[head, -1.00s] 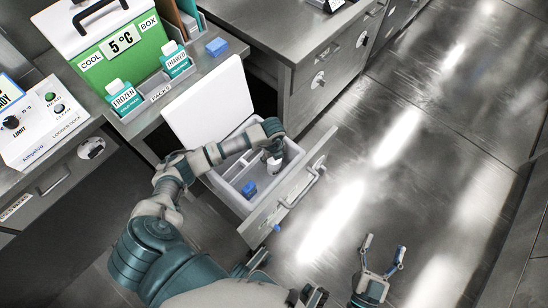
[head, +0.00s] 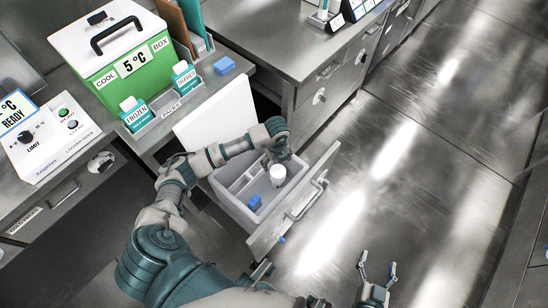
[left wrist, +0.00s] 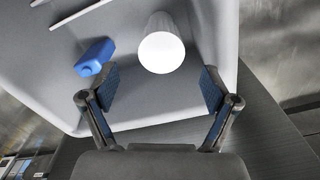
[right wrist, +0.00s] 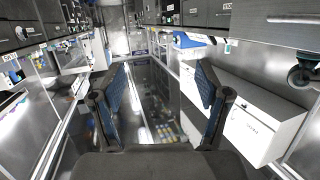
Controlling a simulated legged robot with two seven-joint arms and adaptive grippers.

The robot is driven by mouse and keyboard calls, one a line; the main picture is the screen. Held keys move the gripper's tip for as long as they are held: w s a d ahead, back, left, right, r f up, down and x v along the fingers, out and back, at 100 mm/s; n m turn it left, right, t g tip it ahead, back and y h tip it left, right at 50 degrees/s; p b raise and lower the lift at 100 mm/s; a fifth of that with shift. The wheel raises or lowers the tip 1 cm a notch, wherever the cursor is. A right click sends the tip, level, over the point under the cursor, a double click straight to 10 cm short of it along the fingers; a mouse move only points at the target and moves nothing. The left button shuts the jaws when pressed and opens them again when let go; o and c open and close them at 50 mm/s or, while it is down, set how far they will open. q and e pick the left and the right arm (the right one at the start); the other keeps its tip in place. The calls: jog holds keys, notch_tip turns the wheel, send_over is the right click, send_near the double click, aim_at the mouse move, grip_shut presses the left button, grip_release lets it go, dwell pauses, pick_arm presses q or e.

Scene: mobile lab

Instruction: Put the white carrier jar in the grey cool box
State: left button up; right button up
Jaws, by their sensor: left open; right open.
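The white carrier jar (head: 278,174) stands in a grey open-topped box (head: 233,205) set in a pulled-out drawer, with a white lid raised behind. A separate closed box labelled COOL BOX (head: 122,62), green with a white lid and black handle, stands on the bench at the upper left. My left gripper (head: 281,156) is open just above the jar. In the left wrist view the jar (left wrist: 161,50) is beyond the open fingertips (left wrist: 160,88), apart from them. My right gripper (head: 377,272) is open and empty over the floor, far from the jar.
A blue block (head: 255,202) lies in the grey box, beside inner dividers. The drawer front (head: 290,222) has a handle. FROZEN (head: 135,113) and THAWED (head: 185,75) bottles and a blue block (head: 224,66) are on the bench. Floor at right is clear.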

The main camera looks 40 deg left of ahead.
pick_arm(q)
jog(key=r, duration=0.3)
jog(key=shift+d+r+p, duration=0.25)
jog(key=shift+r+p, duration=0.05)
jog(key=shift+p, duration=0.05)
pick_arm(e)
jog(key=s+f+g, duration=0.1)
jog(key=d+f+g, duration=0.1)
jog(key=f, duration=0.1)
jog(key=shift+s+d+h, duration=0.2)
jog(key=shift+s+h, duration=0.1)
jog(key=shift+s, duration=0.05)
pick_arm(q)
jog(key=shift+a, duration=0.2)
pick_arm(e)
jog(key=shift+w+a, duration=0.1)
jog(key=shift+a, duration=0.15)
